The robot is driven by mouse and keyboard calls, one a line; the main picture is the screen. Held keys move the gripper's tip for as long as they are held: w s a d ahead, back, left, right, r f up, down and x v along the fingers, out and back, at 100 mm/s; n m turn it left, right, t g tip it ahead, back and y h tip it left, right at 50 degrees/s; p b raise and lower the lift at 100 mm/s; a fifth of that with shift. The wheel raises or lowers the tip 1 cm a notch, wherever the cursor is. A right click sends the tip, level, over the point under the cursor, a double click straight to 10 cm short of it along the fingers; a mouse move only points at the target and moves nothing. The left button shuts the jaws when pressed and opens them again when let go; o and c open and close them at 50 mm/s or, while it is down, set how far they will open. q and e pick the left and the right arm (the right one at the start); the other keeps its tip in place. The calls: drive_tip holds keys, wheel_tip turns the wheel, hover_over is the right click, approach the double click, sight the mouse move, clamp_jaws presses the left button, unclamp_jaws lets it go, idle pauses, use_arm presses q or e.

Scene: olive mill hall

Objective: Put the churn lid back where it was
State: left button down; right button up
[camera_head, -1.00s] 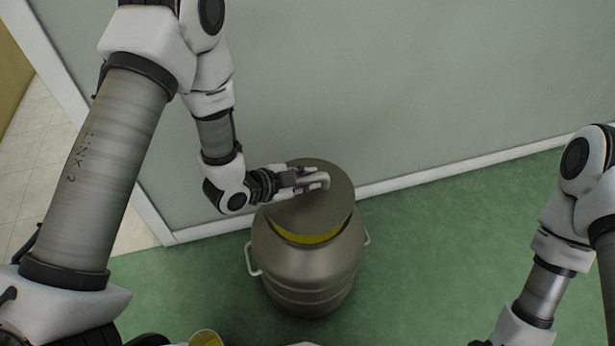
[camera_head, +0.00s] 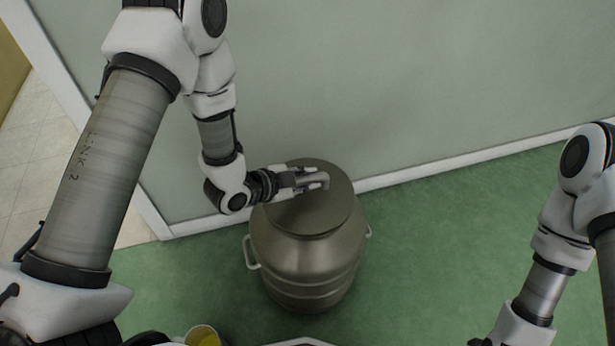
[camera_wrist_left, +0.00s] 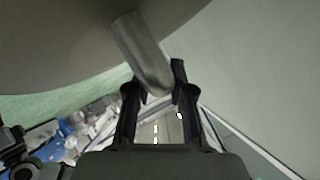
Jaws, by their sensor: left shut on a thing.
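The metal churn (camera_head: 305,265) stands upright on the green floor near the wall. Its round grey lid (camera_head: 318,215) sits over the mouth, and no yellow contents show below its edge. I cannot tell whether it is fully seated. My left gripper (camera_head: 312,181) is shut on the lid's bar handle. In the left wrist view the handle (camera_wrist_left: 146,58) runs down between the fingertips (camera_wrist_left: 160,92), with the lid's underside or top (camera_wrist_left: 60,40) filling the upper left. My right arm shows at the right, but its gripper is out of view.
The pale wall (camera_head: 400,80) with its white skirting (camera_head: 460,170) stands close behind the churn. A small container with yellow contents (camera_head: 204,336) is at the bottom edge. Green floor (camera_head: 440,250) is free to the right of the churn.

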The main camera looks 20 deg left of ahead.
use_arm(q)
drive_tip(key=shift+f, duration=0.3)
drive_tip(key=c, duration=0.9)
unclamp_jaws()
drive_tip(key=shift+c, duration=0.2)
